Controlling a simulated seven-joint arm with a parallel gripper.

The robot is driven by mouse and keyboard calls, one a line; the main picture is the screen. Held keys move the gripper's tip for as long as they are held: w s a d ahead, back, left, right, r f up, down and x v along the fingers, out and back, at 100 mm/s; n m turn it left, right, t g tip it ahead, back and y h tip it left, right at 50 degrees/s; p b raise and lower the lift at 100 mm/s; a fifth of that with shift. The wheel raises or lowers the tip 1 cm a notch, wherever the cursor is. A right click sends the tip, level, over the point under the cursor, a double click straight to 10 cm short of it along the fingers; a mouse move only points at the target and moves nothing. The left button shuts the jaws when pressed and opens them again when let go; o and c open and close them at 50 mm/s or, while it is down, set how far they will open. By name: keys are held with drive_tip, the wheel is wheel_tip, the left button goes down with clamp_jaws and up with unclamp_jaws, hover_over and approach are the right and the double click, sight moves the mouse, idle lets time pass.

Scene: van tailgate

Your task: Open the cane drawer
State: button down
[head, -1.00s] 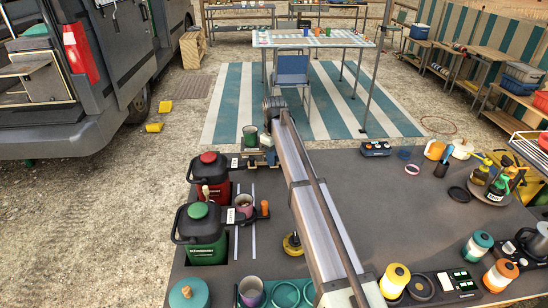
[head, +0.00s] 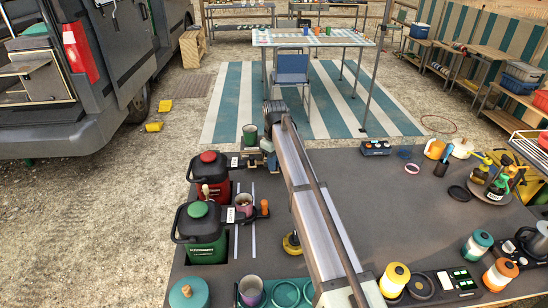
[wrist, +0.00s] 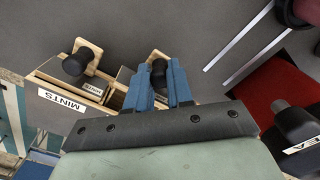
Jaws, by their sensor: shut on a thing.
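In the wrist view, my gripper (wrist: 160,88) has its two blue fingers closed around a dark knob (wrist: 158,70) on a small wooden drawer (wrist: 125,76). That drawer's name cannot be read, as my gripper covers much of its front. To its left stands a wooden box labelled MINTS (wrist: 62,101) with its own black knob (wrist: 77,63). In the head view, my gripper is at the far left edge of the dark counter, beside the green cup (head: 250,135), and the drawers are mostly hidden there.
A red canister (head: 208,178) and a green canister (head: 202,235) stand at the counter's left edge, near my arm. A mauve cup (head: 243,204) stands beside them. A blue control box (head: 375,148) sits at the back.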

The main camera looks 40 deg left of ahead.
drive_tip(key=shift+s+d, duration=1.1)
drive_tip(key=shift+d, duration=0.05)
drive_tip(key=c, duration=1.3)
unclamp_jaws()
drive_tip(key=shift+r, duration=0.1)
wheel_tip(320, 180, up, 14)
drive_tip(key=shift+f, duration=0.15)
drive_tip(key=shift+w, duration=0.1)
